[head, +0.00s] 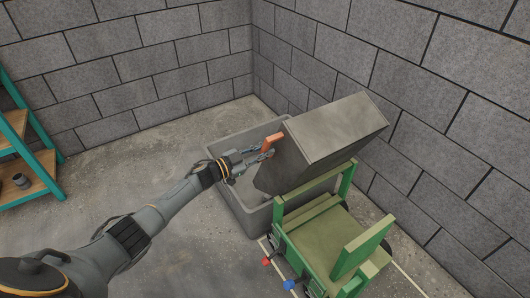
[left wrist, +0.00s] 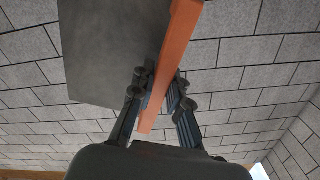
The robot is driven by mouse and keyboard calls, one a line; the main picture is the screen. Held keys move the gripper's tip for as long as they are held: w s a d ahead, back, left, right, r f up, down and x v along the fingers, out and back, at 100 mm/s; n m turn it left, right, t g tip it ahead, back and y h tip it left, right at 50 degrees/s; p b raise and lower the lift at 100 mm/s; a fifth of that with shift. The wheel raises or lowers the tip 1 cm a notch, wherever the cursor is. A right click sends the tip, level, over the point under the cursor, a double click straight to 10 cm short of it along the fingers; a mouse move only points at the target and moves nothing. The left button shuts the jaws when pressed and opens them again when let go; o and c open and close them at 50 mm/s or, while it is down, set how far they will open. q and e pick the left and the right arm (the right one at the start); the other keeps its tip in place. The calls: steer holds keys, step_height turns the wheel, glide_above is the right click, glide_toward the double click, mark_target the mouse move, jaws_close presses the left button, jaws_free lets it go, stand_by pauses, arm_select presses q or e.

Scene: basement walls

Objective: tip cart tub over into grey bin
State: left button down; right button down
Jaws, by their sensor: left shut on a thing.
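The grey tub (head: 325,138) of the cart is tipped steeply over toward the grey bin, its underside facing up. Its lower edge hangs over the bin's inside. The green cart (head: 325,240) stands against the near right side of the grey bin (head: 243,212), which sits on the floor by the corner. My left gripper (head: 268,153) is shut on the orange handle (head: 272,143) at the tub's edge. The handle (left wrist: 168,70) runs between the fingers in the left wrist view, with the tub (left wrist: 112,50) beside it. The tub's contents are hidden. My right gripper is out of view.
Grey block walls (head: 440,90) close in behind and to the right of the bin and cart. A teal-framed wooden shelf (head: 35,175) with a small dark cup (head: 20,181) stands at far left. The floor between shelf and bin is clear.

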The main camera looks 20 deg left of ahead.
arm_select(q)
steer(key=c, duration=1.3)
jaws_free()
steer(key=v, duration=1.2)
